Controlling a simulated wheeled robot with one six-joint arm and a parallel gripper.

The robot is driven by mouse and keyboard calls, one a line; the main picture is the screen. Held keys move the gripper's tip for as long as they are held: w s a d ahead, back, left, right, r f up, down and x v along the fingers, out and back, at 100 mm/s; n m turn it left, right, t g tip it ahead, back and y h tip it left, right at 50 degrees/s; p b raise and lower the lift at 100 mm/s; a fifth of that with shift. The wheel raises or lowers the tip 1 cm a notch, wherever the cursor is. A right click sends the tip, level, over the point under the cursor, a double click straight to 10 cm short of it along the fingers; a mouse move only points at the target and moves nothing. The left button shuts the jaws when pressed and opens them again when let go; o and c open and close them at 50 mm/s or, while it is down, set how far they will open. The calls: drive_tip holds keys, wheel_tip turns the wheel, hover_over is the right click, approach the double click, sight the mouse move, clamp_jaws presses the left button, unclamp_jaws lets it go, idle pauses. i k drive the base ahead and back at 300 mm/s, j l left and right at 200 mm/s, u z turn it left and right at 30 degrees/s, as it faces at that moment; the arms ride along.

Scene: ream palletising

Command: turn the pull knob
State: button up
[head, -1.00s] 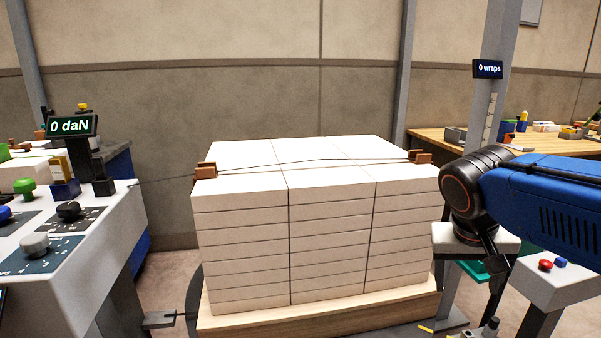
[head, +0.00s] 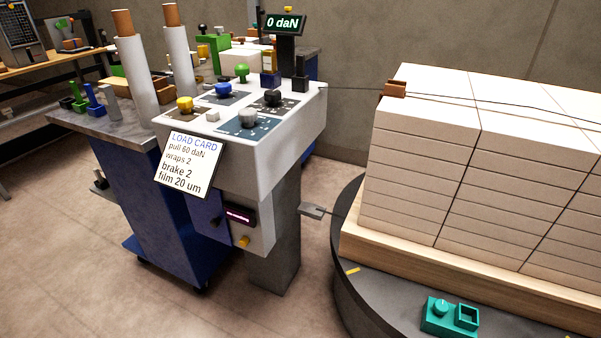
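A white sloped control panel (head: 295,112) stands left of centre and carries several knobs. They are a yellow knob (head: 184,104), a blue knob (head: 223,90), a green knob (head: 242,72), a black knob (head: 272,97) and a light grey knob (head: 248,117). The black and grey knobs sit on dark dial plates; their markings are too small to read, so I cannot tell which is the pull knob. A display (head: 285,24) above reads "0 daN". The load card (head: 190,164) on the panel's front reads pull 60 daN, wraps 2, brake 2, film 20 um. My gripper is out of view.
A stack of white reams (head: 450,150) stands on a wooden pallet (head: 400,235) on a dark turntable (head: 370,300) at right. A teal block (head: 436,318) lies on the turntable. A blue cart (head: 150,200) with two white rolls is left of the panel. Floor at front left is clear.

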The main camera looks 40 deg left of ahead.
sight(272, 96)
drive_tip(key=u, duration=1.7)
